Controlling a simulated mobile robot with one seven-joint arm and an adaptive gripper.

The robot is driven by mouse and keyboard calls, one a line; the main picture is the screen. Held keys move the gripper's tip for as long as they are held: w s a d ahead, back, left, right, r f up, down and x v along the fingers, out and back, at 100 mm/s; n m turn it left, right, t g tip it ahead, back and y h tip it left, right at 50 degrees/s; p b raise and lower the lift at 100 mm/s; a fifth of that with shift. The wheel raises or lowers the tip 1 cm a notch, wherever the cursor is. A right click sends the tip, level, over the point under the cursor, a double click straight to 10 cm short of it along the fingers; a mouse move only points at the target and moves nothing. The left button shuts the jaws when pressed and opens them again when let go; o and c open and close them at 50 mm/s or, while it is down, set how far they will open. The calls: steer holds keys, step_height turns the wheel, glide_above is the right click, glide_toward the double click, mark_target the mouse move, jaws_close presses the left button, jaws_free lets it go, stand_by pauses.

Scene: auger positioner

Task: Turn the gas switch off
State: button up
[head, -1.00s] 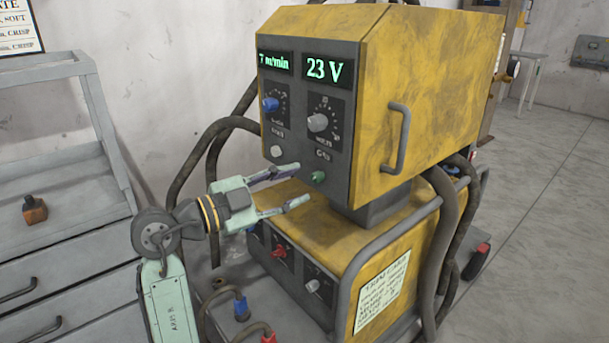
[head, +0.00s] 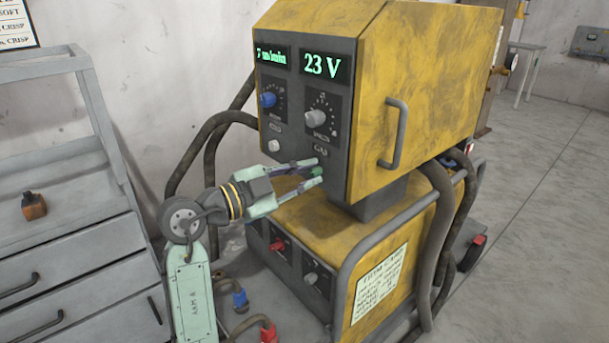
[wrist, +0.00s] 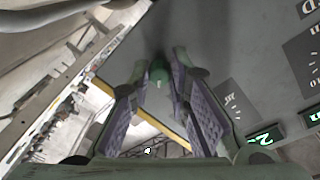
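The gas switch is a small green knob (head: 317,171) low on the grey front panel of the yellow machine (head: 430,75), under a small label. My gripper (head: 315,173) is at the panel with one finger above the knob and one below in the head view. In the wrist view the green knob (wrist: 158,73) stands between the fingertips (wrist: 160,65), with a narrow gap showing on each side. The fingers are partly open and do not visibly touch it. The fingertips partly hide the knob in the head view.
A white button (head: 274,146), a blue dial (head: 268,99) and a grey dial (head: 315,117) sit higher on the panel. The lower yellow unit (head: 300,220) juts out below my gripper. Dark hoses (head: 205,135) hang at the left. A grey drawer cabinet (head: 75,250) stands further left.

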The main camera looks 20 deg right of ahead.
jaws_close()
steer(key=shift+n, duration=0.3)
steer(key=n, duration=0.3)
steer(key=shift+b, duration=0.35)
steer(key=n, duration=0.5)
steer(key=shift+t+h+p, duration=0.3)
steer(key=shift+t, duration=0.1)
steer(key=n+p, duration=0.2)
steer(key=n, duration=0.4)
steer(key=shift+s+t+p, duration=0.1)
steer(key=shift+t+p, duration=0.2)
steer(key=shift+n+t+p, duration=0.4)
steer(key=shift+n+p, duration=0.95)
steer(key=shift+n, duration=0.95)
steer(key=shift+f, duration=0.1)
steer(key=o, duration=0.6)
jaws_free()
steer(key=shift+s+d, duration=0.1)
